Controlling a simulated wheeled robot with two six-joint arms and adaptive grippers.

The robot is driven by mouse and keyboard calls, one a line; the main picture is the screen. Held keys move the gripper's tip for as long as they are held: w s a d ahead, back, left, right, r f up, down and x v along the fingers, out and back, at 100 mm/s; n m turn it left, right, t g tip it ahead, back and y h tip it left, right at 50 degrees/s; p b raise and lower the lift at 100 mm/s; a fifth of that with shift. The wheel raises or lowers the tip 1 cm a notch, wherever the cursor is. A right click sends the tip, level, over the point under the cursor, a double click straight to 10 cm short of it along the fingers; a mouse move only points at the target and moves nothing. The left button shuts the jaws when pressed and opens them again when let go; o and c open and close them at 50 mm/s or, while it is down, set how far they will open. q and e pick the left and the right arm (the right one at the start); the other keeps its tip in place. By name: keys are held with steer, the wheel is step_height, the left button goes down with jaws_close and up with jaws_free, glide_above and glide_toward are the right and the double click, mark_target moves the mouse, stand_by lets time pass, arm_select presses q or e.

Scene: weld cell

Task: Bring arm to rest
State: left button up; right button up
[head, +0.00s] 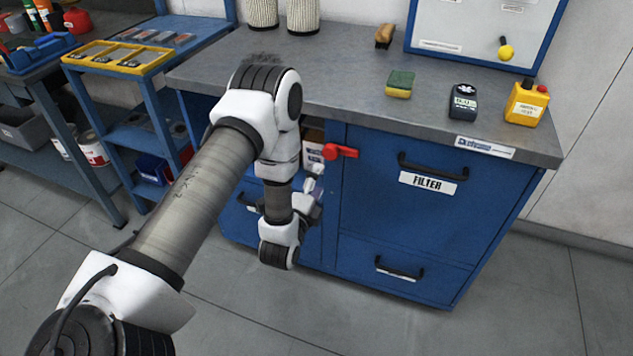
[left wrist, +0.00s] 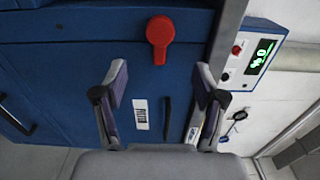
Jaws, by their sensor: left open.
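My left arm (head: 195,190) comes in from the lower left, bends at a joint above the workbench's front edge and hangs down in front of the blue cabinet. My left gripper (head: 318,187) is small and partly hidden behind its wrist in the head view. In the left wrist view the left gripper (left wrist: 160,88) has its two fingers wide apart with nothing between them. It faces the blue cabinet front, and a red handle (left wrist: 160,38) lies beyond the fingertips. The red handle (head: 340,151) also shows in the head view, just above the gripper. My right gripper is not in view.
The blue FILTER drawer (head: 420,215) is shut. A blue cart (head: 160,110) stands left. Floor is clear at lower right.

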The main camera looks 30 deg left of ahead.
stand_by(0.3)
arm_select(q)
steer(key=s+d+f+n+g+h+p, duration=0.3)
steer(key=s+d+f+g+p, duration=0.2)
steer(key=s+d+f+g, duration=0.55)
steer(key=s+f+n+g, duration=0.1)
steer(key=s+n+g, duration=0.2)
steer(key=s+n, duration=0.3)
steer(key=s+f+n+g+h, duration=0.1)
steer(key=s+n+g, duration=0.3)
steer(key=s, duration=1)
steer(key=n, duration=0.2)
steer(key=shift+s+d+f+n, duration=0.2)
steer(key=shift+s+f+n, duration=0.2)
